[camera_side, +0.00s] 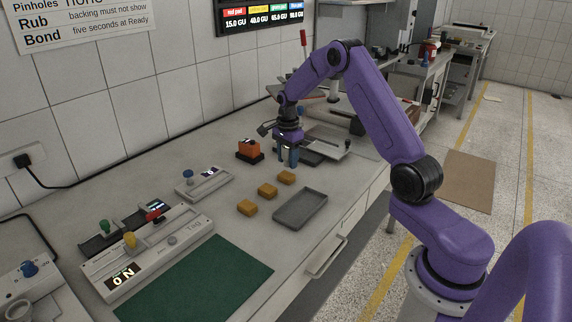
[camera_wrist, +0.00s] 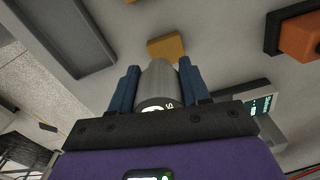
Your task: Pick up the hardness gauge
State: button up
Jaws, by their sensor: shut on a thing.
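My gripper (camera_wrist: 160,82) is shut on a grey metal cylinder (camera_wrist: 160,78), which I take to be the hardness gauge. One blue finger is on each side of it, and its near end has a dark face with white marks. In the side view my gripper (camera_side: 288,157) points down over the bench, beside the orange device and behind the yellow blocks. The gauge is hard to make out there between the fingers, and I cannot tell whether it touches the bench.
The orange device (camera_side: 249,150) stands close on the left. Several yellow blocks (camera_side: 267,190) and an empty grey tray (camera_side: 300,208) lie in front. A flat metal plate apparatus (camera_side: 326,143) is close on the right. A green mat (camera_side: 195,280) lies at the front.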

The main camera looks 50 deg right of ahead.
jog(key=s+a+r, duration=0.4)
jog(key=s+r, duration=0.5)
jog(key=s, duration=0.3)
jog(key=shift+s+a, duration=0.15)
jog(key=shift+a, duration=0.2)
